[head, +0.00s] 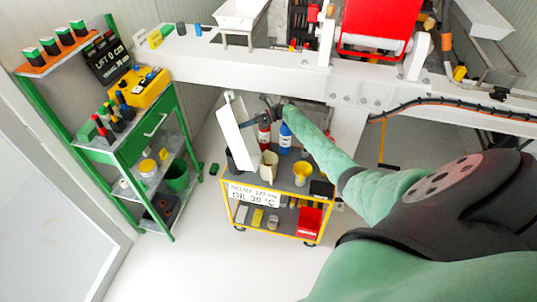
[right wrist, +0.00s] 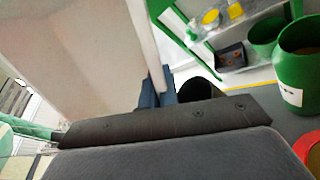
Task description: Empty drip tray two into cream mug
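A white tray (head: 236,130) is tipped steeply on edge above the left part of the trolley top in the head view. Its pale surface fills the upper left of the right wrist view (right wrist: 75,50). My right gripper (head: 268,112) is shut on the tray's edge; its blue-grey fingertips (right wrist: 157,93) show at that edge. No number is readable on the tray, and its contents cannot be seen. The cream mug (head: 268,166) stands upright on the trolley, just right of the tray's lower end. I cannot tell whether they touch. My left gripper is not in view.
The yellow-framed trolley (head: 262,208) also holds a blue bottle (head: 285,138), a red bottle (head: 264,136), a yellow funnel-like cup (head: 302,173) and a dark cup (head: 230,160). A green shelf unit (head: 125,152) stands left. White floor lies between.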

